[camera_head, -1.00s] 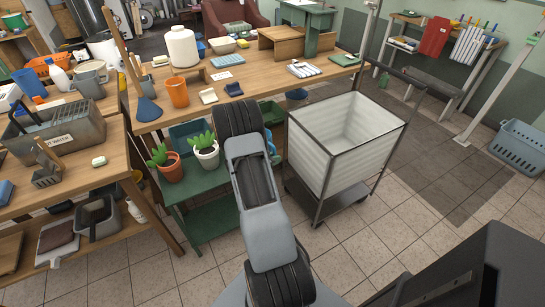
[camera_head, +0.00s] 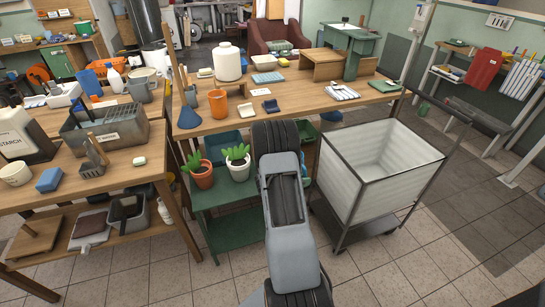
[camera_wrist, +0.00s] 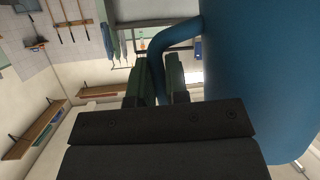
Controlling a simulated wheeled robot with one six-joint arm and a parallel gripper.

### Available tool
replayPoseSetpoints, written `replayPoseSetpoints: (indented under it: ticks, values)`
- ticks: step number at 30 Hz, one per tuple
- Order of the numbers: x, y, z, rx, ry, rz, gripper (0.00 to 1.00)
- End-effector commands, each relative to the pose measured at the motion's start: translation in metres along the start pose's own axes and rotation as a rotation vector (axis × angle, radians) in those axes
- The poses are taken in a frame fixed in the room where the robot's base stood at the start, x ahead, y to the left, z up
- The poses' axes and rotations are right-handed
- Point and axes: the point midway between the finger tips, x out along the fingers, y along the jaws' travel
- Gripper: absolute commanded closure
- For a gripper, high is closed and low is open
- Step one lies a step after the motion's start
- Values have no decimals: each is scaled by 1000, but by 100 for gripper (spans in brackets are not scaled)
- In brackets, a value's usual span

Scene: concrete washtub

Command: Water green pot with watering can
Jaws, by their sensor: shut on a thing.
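In the wrist view my gripper (camera_wrist: 158,78) is shut on the curved handle of the blue watering can (camera_wrist: 250,70). The can's blue body fills the right side of that view; its spout is out of sight. In the head view my arm hides the gripper and most of the can. Two potted plants stand side by side on the green shelf, left of my arm: one in a terracotta pot (camera_head: 201,178) and one in a white pot (camera_head: 238,168). I see no green pot for certain; one may be hidden behind my arm.
The plants stand on a low green shelf unit (camera_head: 225,198) beside the wooden workbench (camera_head: 300,98). A white-lined cart (camera_head: 375,180) is close on the right of my arm. A second wooden table (camera_head: 150,158) with a metal tub (camera_head: 105,128) is at left. Tiled floor is open in front.

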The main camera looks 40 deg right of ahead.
Motion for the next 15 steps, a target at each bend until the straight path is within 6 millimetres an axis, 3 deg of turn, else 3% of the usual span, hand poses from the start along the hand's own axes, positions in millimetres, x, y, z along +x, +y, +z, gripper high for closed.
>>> replayPoseSetpoints:
  ticks: [15]
  values:
    - [-2, 1, -7, -24, 3, 10, 100]
